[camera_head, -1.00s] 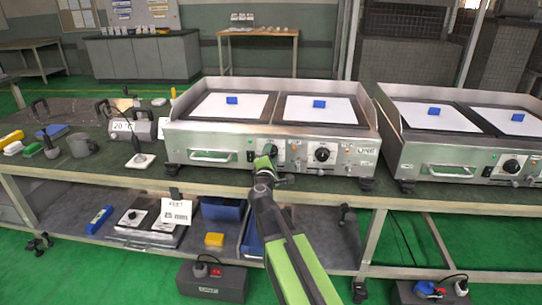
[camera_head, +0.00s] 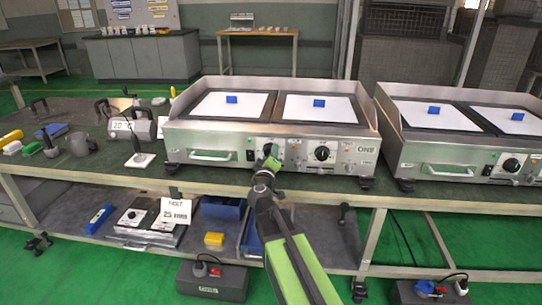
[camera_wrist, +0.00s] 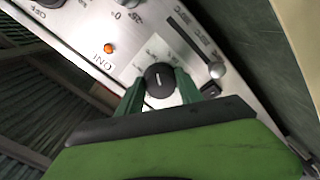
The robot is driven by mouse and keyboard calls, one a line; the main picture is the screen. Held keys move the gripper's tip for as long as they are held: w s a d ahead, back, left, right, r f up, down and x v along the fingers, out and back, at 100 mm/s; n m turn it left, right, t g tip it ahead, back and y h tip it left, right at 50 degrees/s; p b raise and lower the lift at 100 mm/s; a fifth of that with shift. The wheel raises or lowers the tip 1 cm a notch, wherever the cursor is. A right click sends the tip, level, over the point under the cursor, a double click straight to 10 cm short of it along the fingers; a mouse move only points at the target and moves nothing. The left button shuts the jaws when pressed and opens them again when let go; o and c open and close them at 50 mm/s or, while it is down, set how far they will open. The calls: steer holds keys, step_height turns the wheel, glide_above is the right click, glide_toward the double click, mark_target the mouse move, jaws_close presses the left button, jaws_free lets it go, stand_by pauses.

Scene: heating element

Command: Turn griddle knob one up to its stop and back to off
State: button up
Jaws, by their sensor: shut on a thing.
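Griddle one (camera_head: 200,139) is a steel double-plate griddle on the bench, marked ONE at its right end. Its left front knob is mostly hidden behind my gripper (camera_head: 271,160) in the head view. In the wrist view this round black knob (camera_wrist: 159,80) with a short white pointer line sits between the two green fingers of my gripper (camera_wrist: 160,88). The fingers are shut on its sides. A white dial plate shows around the knob. The other black knob (camera_head: 322,153) on the same front is free.
A second griddle (camera_head: 455,152) stands close on the right. In the wrist view an orange lamp (camera_wrist: 109,47) and a slider lever (camera_wrist: 216,70) are near the fingers. A chrome handle (camera_head: 210,156) projects left of the knob. The bench edge runs below.

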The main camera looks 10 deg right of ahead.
steer(key=shift+a+f+m, duration=0.1)
steer(key=shift+m, duration=4.1)
steer(key=o, duration=1.3)
steer(key=shift+o, duration=0.2)
